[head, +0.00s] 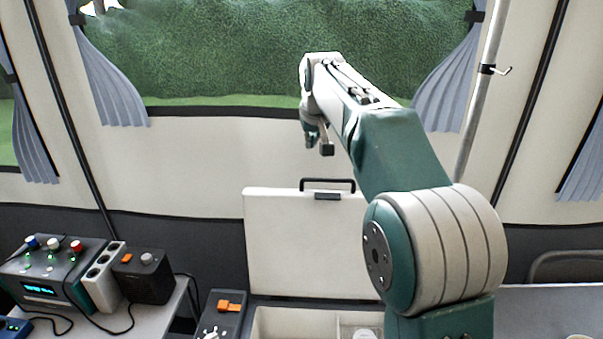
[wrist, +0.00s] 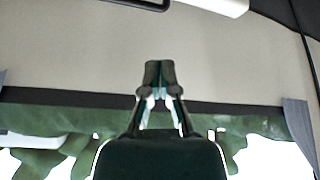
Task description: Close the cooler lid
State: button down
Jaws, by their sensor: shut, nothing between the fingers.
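The cooler lid (head: 290,245) stands open and upright in the head view, a white panel with a black handle (head: 327,182) on its top edge. The cooler body (head: 290,325) shows below it, with pale open compartments at the bottom of the picture. My gripper (head: 319,148) hangs in the air above the lid's handle, apart from it. In the wrist view my gripper (wrist: 160,70) is shut and empty against the tent wall and window. My arm hides the lid's right side and part of the cooler.
A control box with coloured knobs (head: 50,270), a power strip (head: 103,275) and a black box (head: 145,275) stand on a table at left. A dark device with an orange switch (head: 222,312) sits left of the cooler. A metal pole (head: 483,90) stands at right.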

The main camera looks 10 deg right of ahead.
jog(key=w+f, duration=0.4)
jog(key=w+a+f, duration=0.1)
jog(key=w+f, duration=0.7)
jog(key=shift+a+f, duration=0.25)
jog(key=shift+a, duration=0.15)
jog(key=shift+s+d+f, duration=0.15)
jog(key=shift+s+d, duration=0.05)
jog(key=shift+s, duration=0.8)
jog(key=shift+s+d+f, duration=0.1)
jog(key=shift+s+d, duration=0.05)
jog(key=shift+s, duration=0.8)
